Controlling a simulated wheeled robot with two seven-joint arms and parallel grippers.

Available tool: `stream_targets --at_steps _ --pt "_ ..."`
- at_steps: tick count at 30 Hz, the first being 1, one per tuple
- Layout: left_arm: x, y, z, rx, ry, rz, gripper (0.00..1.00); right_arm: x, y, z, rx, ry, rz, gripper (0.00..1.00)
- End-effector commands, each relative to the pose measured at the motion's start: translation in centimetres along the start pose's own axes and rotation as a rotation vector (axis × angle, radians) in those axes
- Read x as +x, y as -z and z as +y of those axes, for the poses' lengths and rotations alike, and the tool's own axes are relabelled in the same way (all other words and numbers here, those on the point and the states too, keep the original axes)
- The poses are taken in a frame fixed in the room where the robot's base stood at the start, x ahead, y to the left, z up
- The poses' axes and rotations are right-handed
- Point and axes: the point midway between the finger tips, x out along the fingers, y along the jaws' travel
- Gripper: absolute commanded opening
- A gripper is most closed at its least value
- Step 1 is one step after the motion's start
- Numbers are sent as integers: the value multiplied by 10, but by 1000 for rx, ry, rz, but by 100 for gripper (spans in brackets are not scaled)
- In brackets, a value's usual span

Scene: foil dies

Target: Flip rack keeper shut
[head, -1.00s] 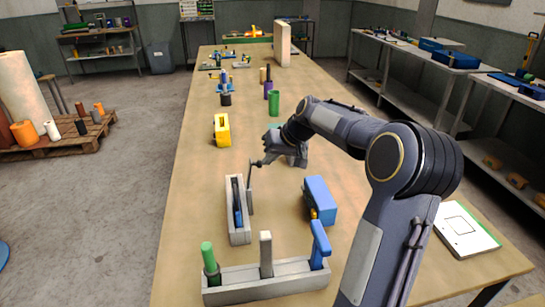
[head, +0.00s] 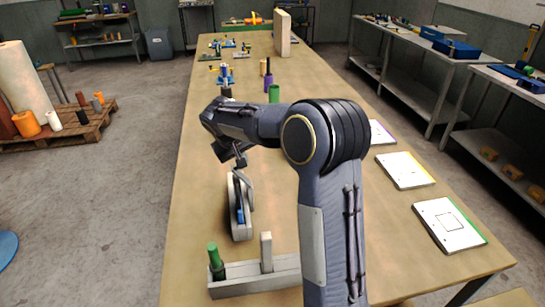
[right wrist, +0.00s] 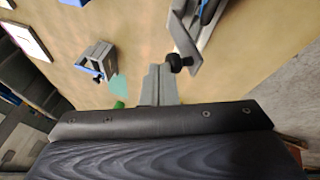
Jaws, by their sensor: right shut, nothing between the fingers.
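A narrow grey rack (head: 236,232) with a blue piece (head: 240,213) inside stands on the table, left of my right arm. A thin grey bar, seemingly the keeper (head: 249,196), runs along its right side, leaning over toward the far end. My right gripper (head: 240,160) is shut and empty, just above the rack's far end. In the right wrist view, the shut fingers (right wrist: 160,85) are beside a black knob (right wrist: 179,62) at the rack's end (right wrist: 207,35); I cannot tell whether they touch. My left gripper is out of view.
A grey holder (head: 240,284) with a green handle (head: 215,258) and a grey post (head: 266,250) stands in front. White sheets (head: 448,224) lie on the right; the table's left side is clear.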

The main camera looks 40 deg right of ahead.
Motion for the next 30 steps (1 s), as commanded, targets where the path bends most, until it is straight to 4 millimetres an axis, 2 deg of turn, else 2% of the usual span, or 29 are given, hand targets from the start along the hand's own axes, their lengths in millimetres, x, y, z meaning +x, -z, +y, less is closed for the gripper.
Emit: stream_targets --at_steps 1,16,30 --pt "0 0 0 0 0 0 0 0 2 -9 -26 -42 -9 0" --pt "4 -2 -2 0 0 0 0 10 10 -62 -212 -469 -109 0" --pt "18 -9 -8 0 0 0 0 31 9 -96 -345 -774 -182 0"
